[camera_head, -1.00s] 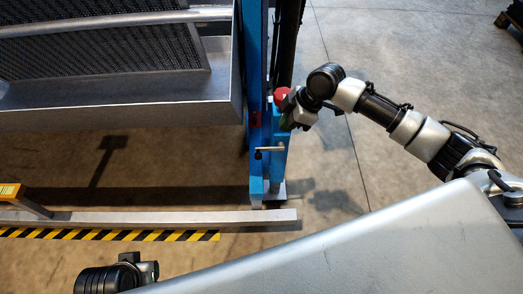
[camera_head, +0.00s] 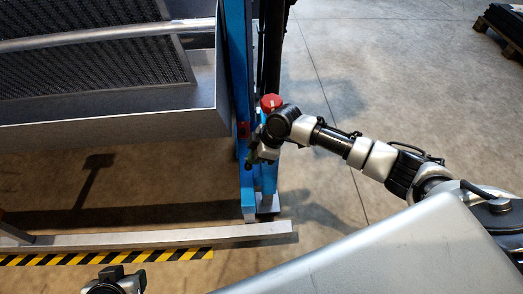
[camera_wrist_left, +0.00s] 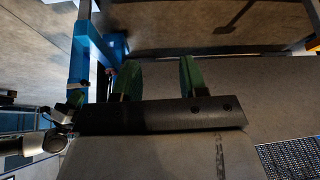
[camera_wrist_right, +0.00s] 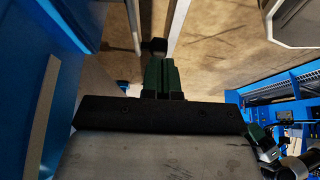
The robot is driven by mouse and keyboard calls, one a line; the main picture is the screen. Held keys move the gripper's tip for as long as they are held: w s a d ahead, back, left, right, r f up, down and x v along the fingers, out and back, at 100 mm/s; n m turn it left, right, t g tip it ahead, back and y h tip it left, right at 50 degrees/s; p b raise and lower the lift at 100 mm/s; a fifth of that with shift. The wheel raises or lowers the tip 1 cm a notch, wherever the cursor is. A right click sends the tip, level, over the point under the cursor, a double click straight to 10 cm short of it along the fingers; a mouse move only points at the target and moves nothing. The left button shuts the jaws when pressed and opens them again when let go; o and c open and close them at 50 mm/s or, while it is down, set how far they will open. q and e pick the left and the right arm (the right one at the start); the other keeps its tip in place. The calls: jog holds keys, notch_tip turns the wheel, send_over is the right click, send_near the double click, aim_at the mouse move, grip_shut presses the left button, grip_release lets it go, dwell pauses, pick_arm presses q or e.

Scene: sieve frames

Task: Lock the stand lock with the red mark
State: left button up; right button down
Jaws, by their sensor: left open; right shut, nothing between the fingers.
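The blue stand post (camera_head: 236,90) carries a small red mark (camera_head: 243,130) on its side, with a round red knob (camera_head: 272,101) just to the right. My right gripper (camera_head: 256,160) is at the post, just below the red mark, and hides the lock lever in the head view. In the right wrist view, my right gripper's green fingers (camera_wrist_right: 158,68) are shut and empty. A black knob (camera_wrist_right: 156,46) shows just beyond their tips; I cannot tell whether they touch it. My left gripper (camera_wrist_left: 158,65) is open and empty in the left wrist view.
A grey sieve frame (camera_head: 110,125) with black mesh (camera_head: 90,70) hangs left of the post. A grey floor beam (camera_head: 150,238) with yellow-black tape (camera_head: 110,257) runs along the bottom left. Open concrete floor (camera_head: 400,80) lies to the right.

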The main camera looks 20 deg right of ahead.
pick_arm(q)
jog(key=shift+w+d+r+t, duration=0.15)
jog(key=shift+w+d+t, duration=0.05)
jog(key=shift+w+t, duration=0.25)
jog(key=shift+w+d+r+t, duration=0.2)
jog(key=shift+w+t, duration=0.15)
jog(key=shift+w, duration=0.2)
pick_arm(e)
jog(key=shift+x, duration=0.8)
pick_arm(q)
jog(key=shift+s, duration=0.1)
